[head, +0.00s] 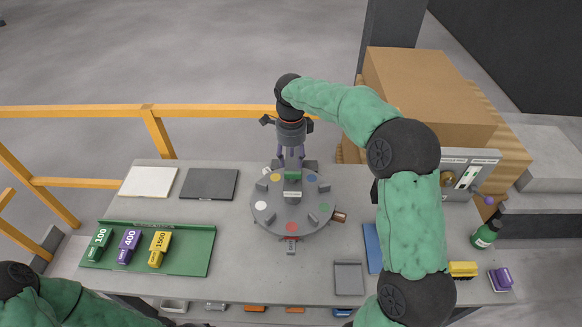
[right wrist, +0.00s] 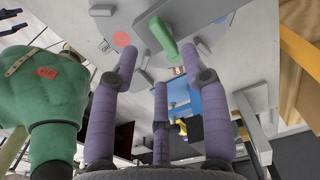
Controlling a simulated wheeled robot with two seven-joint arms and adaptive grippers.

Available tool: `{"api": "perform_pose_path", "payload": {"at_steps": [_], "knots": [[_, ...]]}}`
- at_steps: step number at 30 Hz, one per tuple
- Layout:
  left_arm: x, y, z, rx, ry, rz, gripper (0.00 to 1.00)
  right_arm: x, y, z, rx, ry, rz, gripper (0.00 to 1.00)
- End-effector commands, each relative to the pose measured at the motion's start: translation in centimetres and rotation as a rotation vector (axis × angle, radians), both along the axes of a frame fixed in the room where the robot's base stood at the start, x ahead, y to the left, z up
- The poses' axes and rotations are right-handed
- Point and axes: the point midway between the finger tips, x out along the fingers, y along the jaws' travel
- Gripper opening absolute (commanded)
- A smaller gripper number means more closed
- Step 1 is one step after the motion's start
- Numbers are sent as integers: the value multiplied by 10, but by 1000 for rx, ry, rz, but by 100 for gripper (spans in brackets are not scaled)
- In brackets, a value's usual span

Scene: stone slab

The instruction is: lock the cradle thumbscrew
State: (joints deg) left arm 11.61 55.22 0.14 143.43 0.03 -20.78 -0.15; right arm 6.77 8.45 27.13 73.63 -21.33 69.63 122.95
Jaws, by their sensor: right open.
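A round grey turntable (head: 265,222) with coloured dots and small grey blocks around its rim stands on the stone-grey bench. My right gripper (head: 291,162) is above its far side, pointing down, with its purple fingers open. A small green piece (head: 292,175) is on the turntable just below the fingers. In the right wrist view, a green bar (right wrist: 163,38) lies ahead of the spread fingertips of my gripper (right wrist: 165,58), apart from them. I cannot make out which part is the cradle thumbscrew. My left gripper is out of view; only its arm shows at bottom left.
My right arm hides part of the bench.

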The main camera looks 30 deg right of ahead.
Motion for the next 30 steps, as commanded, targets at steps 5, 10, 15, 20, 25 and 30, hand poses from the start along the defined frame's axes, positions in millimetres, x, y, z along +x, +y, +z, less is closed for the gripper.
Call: {"api": "perform_pose_path", "payload": {"at_steps": [5,10,15,20,25,30], "knots": [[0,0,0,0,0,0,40,1,0,33,1,-3,0,46],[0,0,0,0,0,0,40,1,0,52,1,-1,1,46],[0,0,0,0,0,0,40,0,0,58,1,1,1,46],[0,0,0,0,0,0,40,0,0,58,1,1,1,46],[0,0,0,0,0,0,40,0,0,58,1,1,0,46],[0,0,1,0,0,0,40,0,0,59,1,1,0,46]]}}
